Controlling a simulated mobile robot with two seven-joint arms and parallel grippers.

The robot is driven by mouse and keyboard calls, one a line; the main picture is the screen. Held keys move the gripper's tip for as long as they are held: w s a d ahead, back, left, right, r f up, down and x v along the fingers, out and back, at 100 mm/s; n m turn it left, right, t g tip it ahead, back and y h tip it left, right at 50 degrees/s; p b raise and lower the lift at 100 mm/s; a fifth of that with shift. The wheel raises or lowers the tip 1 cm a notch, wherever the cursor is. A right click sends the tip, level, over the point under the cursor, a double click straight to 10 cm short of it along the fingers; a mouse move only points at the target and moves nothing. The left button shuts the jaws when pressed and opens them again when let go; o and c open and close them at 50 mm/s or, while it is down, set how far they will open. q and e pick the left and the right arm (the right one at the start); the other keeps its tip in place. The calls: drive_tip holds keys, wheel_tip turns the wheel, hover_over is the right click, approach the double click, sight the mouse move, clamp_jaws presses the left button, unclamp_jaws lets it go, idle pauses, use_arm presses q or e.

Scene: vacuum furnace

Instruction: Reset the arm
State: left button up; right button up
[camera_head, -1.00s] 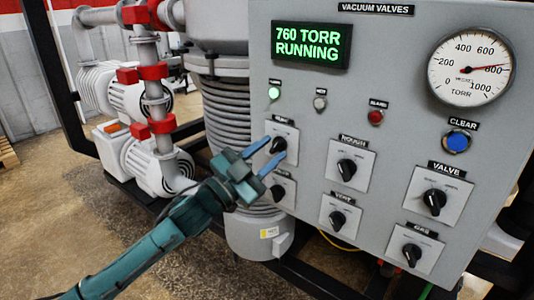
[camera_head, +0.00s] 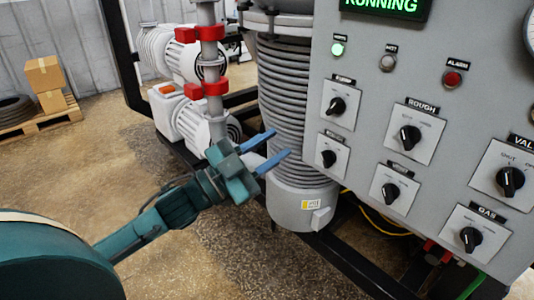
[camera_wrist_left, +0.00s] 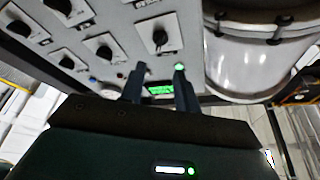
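My left gripper (camera_head: 279,149) is in the middle of the head view, left of the grey vacuum valve panel (camera_head: 366,118). Its two blue fingers are apart with nothing between them, in front of the ribbed grey column. In the left wrist view the dark fingers (camera_wrist_left: 160,80) are also apart, with the panel (camera_wrist_left: 118,14) beyond them. The nearest black knobs in the head view are the upper left knob (camera_head: 337,107) and the lower left knob (camera_head: 328,158); the fingers appear clear of both. My right gripper is not in view.
The ribbed column (camera_head: 283,100) stands behind the gripper. White pumps (camera_head: 190,115) with red-clamped pipes are to its left. A black frame rail (camera_head: 350,268) runs below the panel. Cardboard boxes (camera_head: 45,80) sit on a pallet at far left. Open floor (camera_head: 75,165) lies on the left.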

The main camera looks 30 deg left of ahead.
use_arm(q)
drive_tip(key=shift+s+a, duration=0.15)
drive_tip(key=shift+s, duration=0.05)
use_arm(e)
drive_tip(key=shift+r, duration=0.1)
use_arm(q)
drive_tip(key=s+d+f+n+g+y+p, duration=0.1)
drive_tip(key=s+f+n+y, duration=0.2)
drive_tip(key=f, duration=0.6)
drive_tip(key=d+f+n+g+y+p, duration=0.15)
drive_tip(key=f+n+y, duration=0.25)
drive_tip(key=f, duration=0.4)
drive_tip(key=s+d+f+n+g, duration=0.1)
drive_tip(key=s+d+f+g, duration=0.1)
drive_tip(key=s+f, duration=0.4)
drive_tip(key=s+d+f+n+g+y+p, duration=0.1)
drive_tip(key=s+d+f+n+g, duration=0.1)
drive_tip(key=s+f, duration=0.4)
drive_tip(key=d+f+g, duration=0.1)
drive_tip(key=d, duration=0.1)
drive_tip(key=shift+d+f, duration=0.35)
drive_tip(key=shift+f, duration=0.05)
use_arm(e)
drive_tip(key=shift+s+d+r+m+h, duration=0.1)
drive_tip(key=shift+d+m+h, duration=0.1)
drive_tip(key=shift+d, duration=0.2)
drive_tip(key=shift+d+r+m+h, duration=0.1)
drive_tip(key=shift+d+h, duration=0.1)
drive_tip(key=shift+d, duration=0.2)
